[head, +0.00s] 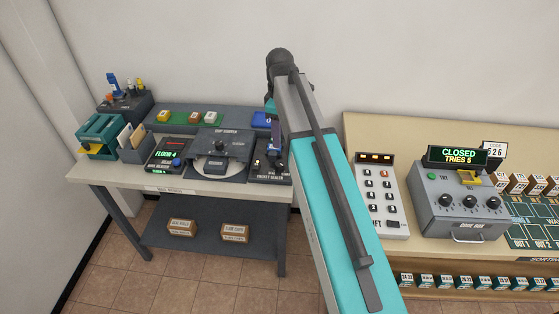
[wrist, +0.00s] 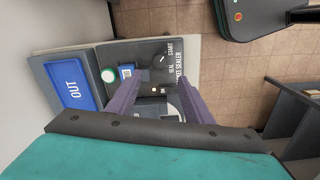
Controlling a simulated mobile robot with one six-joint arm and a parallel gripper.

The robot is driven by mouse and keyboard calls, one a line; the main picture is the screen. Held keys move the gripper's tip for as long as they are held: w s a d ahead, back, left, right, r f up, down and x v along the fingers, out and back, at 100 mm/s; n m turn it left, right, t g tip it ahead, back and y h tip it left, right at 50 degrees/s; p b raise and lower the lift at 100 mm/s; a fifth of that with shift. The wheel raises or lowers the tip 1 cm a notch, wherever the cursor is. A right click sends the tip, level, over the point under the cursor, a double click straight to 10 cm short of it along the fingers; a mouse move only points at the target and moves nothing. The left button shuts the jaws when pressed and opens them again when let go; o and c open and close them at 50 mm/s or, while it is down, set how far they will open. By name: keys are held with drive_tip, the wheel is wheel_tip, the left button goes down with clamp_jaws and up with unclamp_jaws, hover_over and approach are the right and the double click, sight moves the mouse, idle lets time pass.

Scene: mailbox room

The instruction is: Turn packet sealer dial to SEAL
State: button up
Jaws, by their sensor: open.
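The packet sealer (wrist: 140,50) is a dark panel in the wrist view, lying sideways. Its black dial (wrist: 160,62) has a small white pointer mark and stands near the words START and SEAL. The mark seems to lean towards START, but it is too small to be sure. My gripper (wrist: 156,90) is open, with its two purple fingers apart over the panel, just below the dial in the picture. No contact with the dial shows. In the head view the packet sealer (head: 285,174) is at the bench's right end, partly hidden by my arm.
A blue OUT tray (wrist: 72,88) and a pale round button (wrist: 108,75) are left of the dial in the wrist view. A code box (head: 465,212) is on the right-hand counter.

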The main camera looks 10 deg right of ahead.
sight(280, 164)
drive_tip(key=shift+w+f+p, duration=0.1)
drive_tip(key=shift+f+p, duration=1.45)
drive_tip(key=shift+f, duration=4.85)
drive_tip(key=shift+c, duration=0.4)
drive_tip(key=c, duration=1)
